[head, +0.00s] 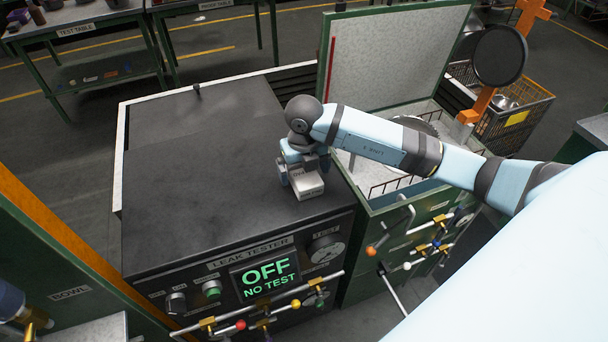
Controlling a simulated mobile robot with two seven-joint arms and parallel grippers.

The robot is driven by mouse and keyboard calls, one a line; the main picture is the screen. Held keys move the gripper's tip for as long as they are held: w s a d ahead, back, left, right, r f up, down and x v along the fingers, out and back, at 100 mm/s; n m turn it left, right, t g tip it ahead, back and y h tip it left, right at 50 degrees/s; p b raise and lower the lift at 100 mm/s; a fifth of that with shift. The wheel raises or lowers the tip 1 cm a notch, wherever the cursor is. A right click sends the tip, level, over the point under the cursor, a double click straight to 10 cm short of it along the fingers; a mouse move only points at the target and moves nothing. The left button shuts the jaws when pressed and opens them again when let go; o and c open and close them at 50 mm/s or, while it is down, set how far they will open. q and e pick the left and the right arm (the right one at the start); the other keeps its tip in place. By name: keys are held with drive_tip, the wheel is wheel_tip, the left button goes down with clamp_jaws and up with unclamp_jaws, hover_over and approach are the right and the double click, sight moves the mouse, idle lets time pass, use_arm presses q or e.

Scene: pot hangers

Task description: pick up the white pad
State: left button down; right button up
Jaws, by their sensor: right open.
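The white pad (308,189) is a small pale block with faint dark marks on its front. It sits near the front right edge of the leak tester's dark top (190,170). My right gripper (302,178) points down right at the pad, with its open fingers close around or just above it. The wrist and fingers hide the pad's back part. I cannot tell whether the fingers touch it. My left gripper is not in view.
The leak tester's screen (264,278) reads "OFF NO TEST". Valve rods with coloured knobs stick out in front. To the right stands an open green-framed bin with a raised lid (393,55). A wire basket (515,115) is beyond. Most of the tester's top is clear.

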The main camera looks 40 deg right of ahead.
drive_tip(key=shift+f, duration=0.5)
drive_tip(key=c, duration=1)
drive_tip(key=shift+r, duration=0.1)
wheel_tip(320, 180, up, 20)
